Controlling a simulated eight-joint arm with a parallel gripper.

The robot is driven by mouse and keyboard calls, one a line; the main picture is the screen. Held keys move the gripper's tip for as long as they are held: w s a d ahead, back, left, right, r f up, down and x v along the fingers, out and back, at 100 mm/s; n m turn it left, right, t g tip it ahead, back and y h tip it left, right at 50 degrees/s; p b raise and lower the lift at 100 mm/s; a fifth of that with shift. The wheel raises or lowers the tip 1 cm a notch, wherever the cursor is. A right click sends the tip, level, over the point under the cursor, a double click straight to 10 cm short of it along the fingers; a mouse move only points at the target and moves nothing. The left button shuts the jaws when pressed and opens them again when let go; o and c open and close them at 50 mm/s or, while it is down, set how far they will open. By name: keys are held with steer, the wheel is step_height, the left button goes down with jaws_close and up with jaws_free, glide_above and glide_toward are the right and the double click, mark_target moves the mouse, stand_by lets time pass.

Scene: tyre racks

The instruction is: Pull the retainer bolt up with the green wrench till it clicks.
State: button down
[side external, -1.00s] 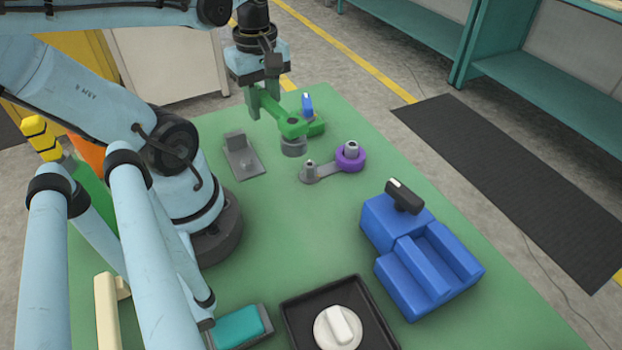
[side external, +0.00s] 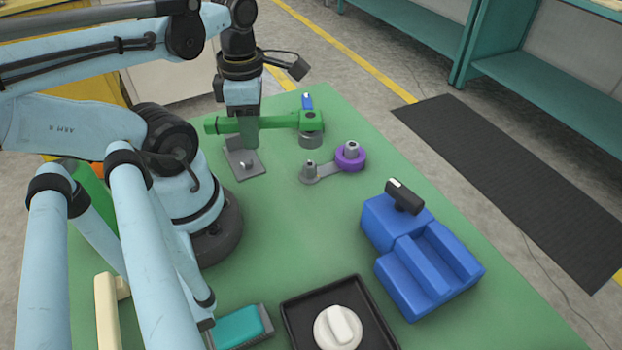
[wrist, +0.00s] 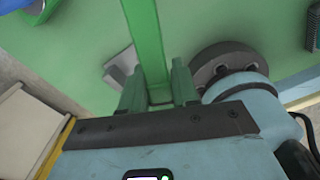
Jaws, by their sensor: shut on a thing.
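The green wrench (side external: 280,122) is held roughly level above the table. My gripper (side external: 246,132) is shut on its handle, left of its head; the handle also passes between my fingers in the wrist view (wrist: 146,38). A short grey cylinder (side external: 311,140) sits directly under the wrench head. To the right and nearer stands a grey link with a small upright bolt (side external: 310,168) at one end and a bolt (side external: 352,149) in a purple ring at the other. I cannot tell which is the retainer bolt. The wrench head is apart from both.
A grey plate with a bracket (side external: 246,163) lies below my gripper. A blue-topped piece (side external: 307,101) stands behind the wrench head. A blue stepped block (side external: 420,255) is at the right, a black tray (side external: 375,325) at the front. The middle of the green table is clear.

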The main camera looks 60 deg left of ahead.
steer(key=shift+s+d+n, duration=0.1)
steer(key=shift+n, duration=0.2)
steer(key=shift+f, duration=2.4)
steer(key=shift+f, duration=1)
steer(key=shift+f, duration=0.35)
